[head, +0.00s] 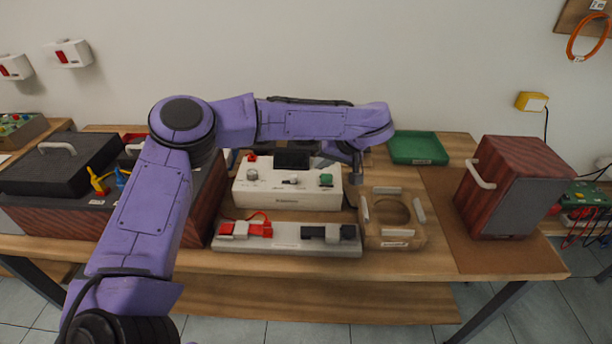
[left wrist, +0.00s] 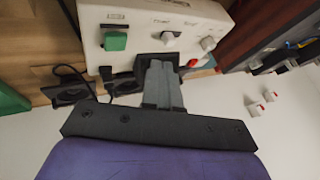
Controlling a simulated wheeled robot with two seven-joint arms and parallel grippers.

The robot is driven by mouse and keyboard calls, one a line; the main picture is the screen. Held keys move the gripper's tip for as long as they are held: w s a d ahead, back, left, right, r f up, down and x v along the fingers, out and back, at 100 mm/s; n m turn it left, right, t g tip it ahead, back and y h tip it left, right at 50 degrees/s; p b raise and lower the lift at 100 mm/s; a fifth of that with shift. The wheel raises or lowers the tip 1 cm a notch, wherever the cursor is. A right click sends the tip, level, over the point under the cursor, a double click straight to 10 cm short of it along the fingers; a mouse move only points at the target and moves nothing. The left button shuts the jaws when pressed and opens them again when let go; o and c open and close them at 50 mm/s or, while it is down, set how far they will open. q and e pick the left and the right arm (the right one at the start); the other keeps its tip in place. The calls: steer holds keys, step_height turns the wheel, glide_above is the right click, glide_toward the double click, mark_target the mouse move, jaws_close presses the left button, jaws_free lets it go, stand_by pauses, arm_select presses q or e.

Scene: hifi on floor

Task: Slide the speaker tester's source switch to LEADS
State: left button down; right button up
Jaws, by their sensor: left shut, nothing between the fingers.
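The speaker tester (head: 288,196) is a white box on the bench, with a grey knob, a small slide switch (head: 291,180) in the middle and a green button (head: 326,180) on its top. My left gripper (head: 356,176) hangs near the tester's right end in the head view. Its fingers (left wrist: 158,66) are shut, empty and apart from the switch. The switch's position and lettering are too small to read. My right gripper is not in view.
A grey strip (head: 287,240) with red and black clamps lies in front of the tester. A wooden frame (head: 397,236) and a wooden speaker (head: 510,187) stand to the right. A green tray (head: 418,148) is behind. My left arm crosses over dark wooden equipment at left.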

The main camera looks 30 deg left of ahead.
mark_target(293, 177)
arm_select(q)
steer(key=x, duration=1)
steer(key=shift+w+f+p, duration=0.15)
steer(key=shift+p, duration=0.2)
steer(key=shift+a+p, duration=0.15)
steer(key=shift+p, duration=0.15)
steer(key=shift+s+a+r+p, duration=0.15)
steer(key=shift+s+a+p, duration=0.15)
steer(key=shift+a+p, duration=0.25)
steer(key=shift+s+a+r+p, duration=0.15)
steer(key=shift+s+a+p, duration=0.2)
steer(key=shift+p, duration=0.25)
steer(key=shift+s+a+f, duration=0.15)
steer(key=shift+a, duration=0.1)
steer(key=shift+f, duration=0.15)
